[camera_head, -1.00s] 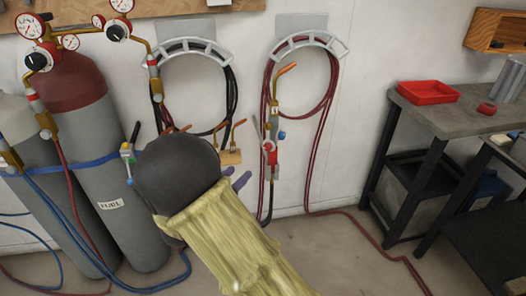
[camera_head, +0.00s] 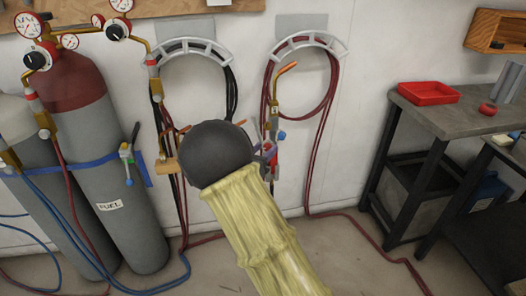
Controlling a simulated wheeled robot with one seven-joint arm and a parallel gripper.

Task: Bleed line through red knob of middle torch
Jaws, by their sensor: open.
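A torch (camera_head: 274,107) with a copper-coloured tip hangs upright below the right-hand hose hanger. Its blue knob (camera_head: 282,135) shows at its right side. Its red knob, lower on the body, is largely covered by my gripper. My gripper (camera_head: 268,152) shows only as purplish fingers at this torch's lower body; it is open, and I cannot tell whether it touches. Another torch (camera_head: 127,158) with a green part and a blue knob is at the grey cylinder. A tan bracket (camera_head: 166,167) with copper tips is partly hidden behind my arm. I cannot tell whether another torch hangs there.
Gas cylinders (camera_head: 125,195) with a blue strap stand at left. Red hose (camera_head: 329,110) loops over the right hanger (camera_head: 312,40) and runs across the floor. A dark workbench (camera_head: 445,115) with a red tray (camera_head: 428,93) stands at right.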

